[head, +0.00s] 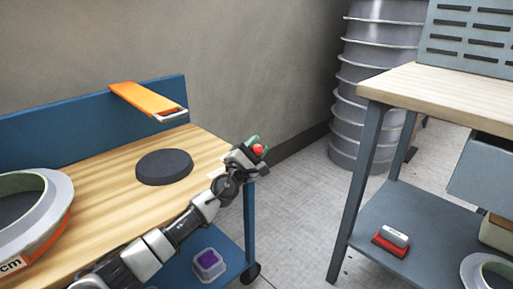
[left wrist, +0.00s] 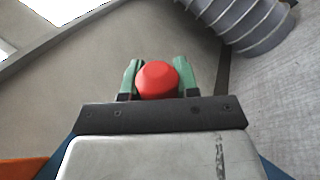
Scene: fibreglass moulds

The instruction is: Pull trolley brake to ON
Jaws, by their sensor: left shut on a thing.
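The trolley (head: 215,146) has a wooden top, blue frame and a caster at its near right corner. My left gripper (head: 254,150) is at the trolley's right end, near the top's edge. Its green fingers are shut on a red ball-shaped knob (head: 259,150), which I take to be the brake's handle. The knob also shows between the fingers in the left wrist view (left wrist: 158,80). The lever under the knob and any ON marking are hidden. My right gripper is not in view.
On the trolley are a dark disc (head: 164,167), an orange-handled tool (head: 146,100) and a ring mould (head: 62,200). A purple-topped container (head: 209,263) is on its lower shelf. A workbench (head: 450,90) stands right, a ribbed grey duct (head: 372,80) behind. Floor between is clear.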

